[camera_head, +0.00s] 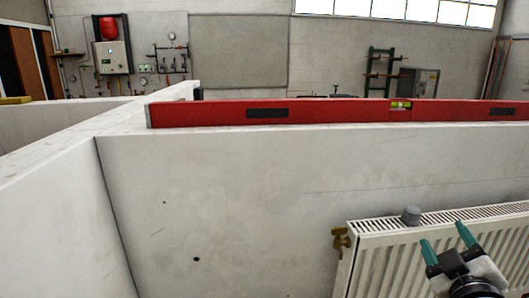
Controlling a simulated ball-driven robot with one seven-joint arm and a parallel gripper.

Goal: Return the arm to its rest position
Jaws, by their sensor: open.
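My gripper (447,239) is at the lower right, in front of the white radiator (385,262). Its two teal fingers point up and stand apart, with nothing seen between them. My arm leaves the frame at the bottom right corner. The white radiator is against the pale wall, with a slotted grille along its top. A small grey cylindrical piece (411,215) sits on the left part of the grille, just up and left of my fingertips in the picture. A brass valve (341,240) is at the radiator's upper left corner. The radiator's right and lower parts are out of frame.
A long red spirit level (335,112) lies along the top of the low wall (230,205). A side wall (60,190) meets it at the left. Two small dark holes mark the wall face. A red vessel and control box (112,57) hang on the far wall.

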